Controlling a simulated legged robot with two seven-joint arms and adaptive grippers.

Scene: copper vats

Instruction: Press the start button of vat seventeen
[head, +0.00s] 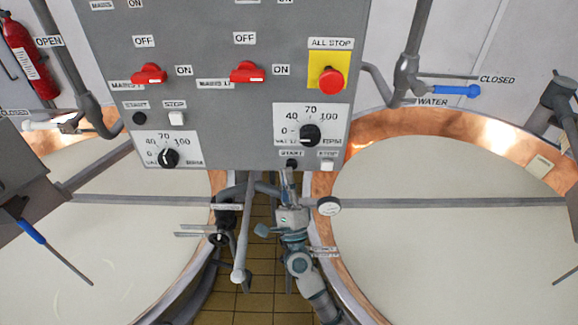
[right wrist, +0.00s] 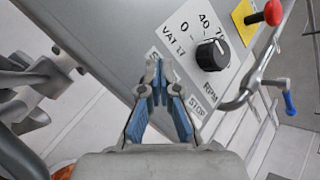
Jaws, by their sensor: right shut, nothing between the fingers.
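The grey control panel (head: 225,90) carries two speed dials. The right dial (head: 310,135) shows as the VAT 17 dial (right wrist: 211,54) in the right wrist view. Below it in the head view is the dark start button (head: 291,163) under a START label, with a pale stop button (head: 327,165) to its right. My right gripper (head: 286,173) is shut and empty, its tips just at the start button. In the right wrist view the shut fingertips (right wrist: 156,65) cover the start button, so contact cannot be told. My left gripper is not in view.
A red all-stop button (head: 330,80) and red switches (head: 247,72) sit higher on the panel. Another start button (head: 139,118) is at the panel's left. Copper-rimmed vats (head: 345,170) flank a narrow tiled gap holding pipes (head: 241,240). A blue-handled water valve (head: 457,91) is at right.

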